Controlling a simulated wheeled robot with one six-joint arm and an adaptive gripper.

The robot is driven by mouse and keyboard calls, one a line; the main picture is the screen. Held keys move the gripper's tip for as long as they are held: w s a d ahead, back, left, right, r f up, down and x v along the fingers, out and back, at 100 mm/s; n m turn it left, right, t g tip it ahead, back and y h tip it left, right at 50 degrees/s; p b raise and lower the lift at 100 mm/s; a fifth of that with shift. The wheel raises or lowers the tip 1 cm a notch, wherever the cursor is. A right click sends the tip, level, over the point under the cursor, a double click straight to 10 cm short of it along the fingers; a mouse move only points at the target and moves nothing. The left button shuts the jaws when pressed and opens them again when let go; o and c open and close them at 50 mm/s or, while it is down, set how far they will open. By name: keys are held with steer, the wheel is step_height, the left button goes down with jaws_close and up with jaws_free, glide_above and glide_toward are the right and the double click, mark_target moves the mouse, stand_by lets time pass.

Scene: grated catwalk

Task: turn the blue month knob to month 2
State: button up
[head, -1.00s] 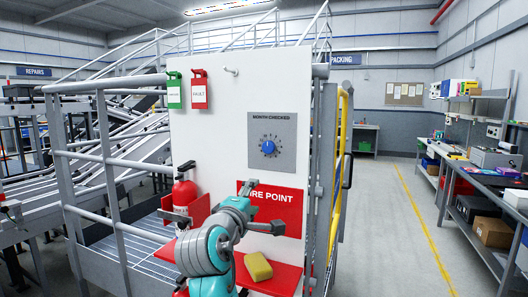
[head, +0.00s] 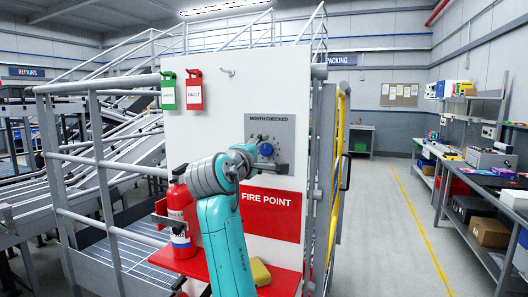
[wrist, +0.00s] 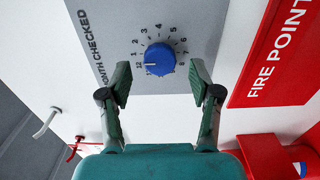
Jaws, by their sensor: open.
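The blue month knob (head: 265,149) is on a grey plate (head: 291,128) marked MONTH CHECKED, partly behind my arm in the head view. In the wrist view the blue knob (wrist: 160,59) shows clearly, ringed by numbers. The picture is turned, with the lettering running down the left. The knob's white pointer line faces left in that view, at about the 12. My gripper (wrist: 161,80) is open and empty. Its two fingers are spread left and right of the knob, lower in the picture. I cannot tell any contact. In the head view the fingers (head: 276,168) are barely visible.
The white board carries green (head: 168,91) and red (head: 194,90) tags and a hook (head: 228,72). Below are a FIRE POINT sign (head: 268,212), an extinguisher (head: 179,215) and a yellow sponge-like block (head: 260,272) on a red shelf. Railings stand at left; clear floor lies right.

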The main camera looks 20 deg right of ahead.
mark_target(267, 149)
steer(key=shift+x, duration=1.4)
steer(key=c, duration=1.1)
steer(key=shift+c, duration=0.2)
steer(key=shift+m, duration=0.3)
steer(key=shift+m, duration=2.6)
steer(key=shift+f, duration=0.1)
